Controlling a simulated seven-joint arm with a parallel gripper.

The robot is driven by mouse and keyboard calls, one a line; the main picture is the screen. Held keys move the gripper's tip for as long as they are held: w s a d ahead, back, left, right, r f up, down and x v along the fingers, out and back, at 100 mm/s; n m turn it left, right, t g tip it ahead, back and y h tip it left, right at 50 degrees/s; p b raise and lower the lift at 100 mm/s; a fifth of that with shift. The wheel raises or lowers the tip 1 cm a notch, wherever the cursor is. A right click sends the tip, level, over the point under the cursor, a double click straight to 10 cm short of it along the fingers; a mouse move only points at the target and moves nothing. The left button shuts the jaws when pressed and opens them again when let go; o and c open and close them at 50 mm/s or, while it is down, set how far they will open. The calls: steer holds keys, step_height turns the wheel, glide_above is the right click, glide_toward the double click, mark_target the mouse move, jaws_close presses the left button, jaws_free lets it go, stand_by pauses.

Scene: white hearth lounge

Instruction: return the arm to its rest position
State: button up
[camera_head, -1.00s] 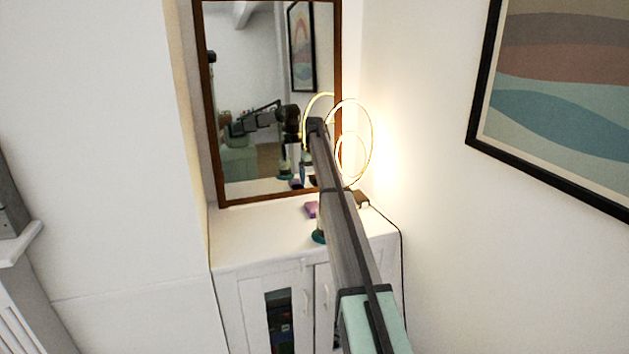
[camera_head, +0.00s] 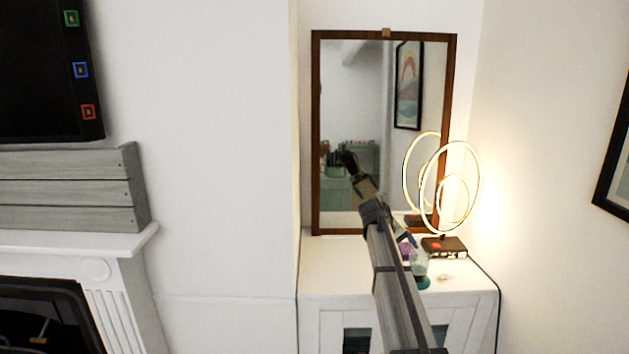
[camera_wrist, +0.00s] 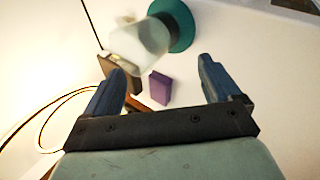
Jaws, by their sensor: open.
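My gripper (camera_wrist: 162,68) is open in the wrist view, with its two blue fingers apart and nothing held between them. In the head view my arm reaches up from the bottom to over the cabinet, and its end is small and partly unclear in front of the mirror. A clear vessel with a teal base (camera_wrist: 175,24) is beyond the fingers in the wrist view, and it stands on the cabinet in the head view (camera_head: 420,266). A small purple block (camera_wrist: 160,88) shows between the fingers, apart from them.
The white cabinet top (camera_head: 335,270) carries a lit ring lamp (camera_head: 473,193) with a brown base (camera_head: 445,246) at right. A framed mirror (camera_head: 316,150) stands behind. A mantel (camera_head: 70,243) with a grey slatted box (camera_head: 65,192) is at left.

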steer(key=s+a+f+n+t+h, duration=0.1)
steer(key=s+a+f+n+h, duration=0.15)
steer(key=s, duration=0.55)
steer(key=s+a+f+m+g+y, duration=0.1)
steer(key=s+f+g+y, duration=0.1)
steer(key=s+f, duration=0.8)
steer(key=s+a+f+g+y, duration=0.1)
steer(key=s+f, duration=0.5)
steer(key=f, duration=0.9)
steer(key=s+a+f+m+g+y, duration=0.1)
steer(key=s+f+g+y, duration=0.1)
steer(key=s+f, duration=0.85)
steer(key=s+a+f+m+g+y, duration=0.1)
steer(key=s+f, duration=0.3)
steer(key=s, duration=0.6)
steer(key=s+a+f+m+g+y, duration=0.1)
steer(key=s+f, duration=0.4)
steer(key=s, duration=0.5)
steer(key=s+a+f+m+g+y, duration=0.1)
steer(key=s+f, duration=0.4)
steer(key=s, duration=0.5)
steer(key=a+g+y, duration=0.1)
steer(key=a, duration=0.1)
steer(key=shift+a+f+g, duration=0.25)
steer(key=shift+a+g, duration=0.05)
steer(key=shift+g, duration=0.1)
steer(key=shift+y, duration=0.25)
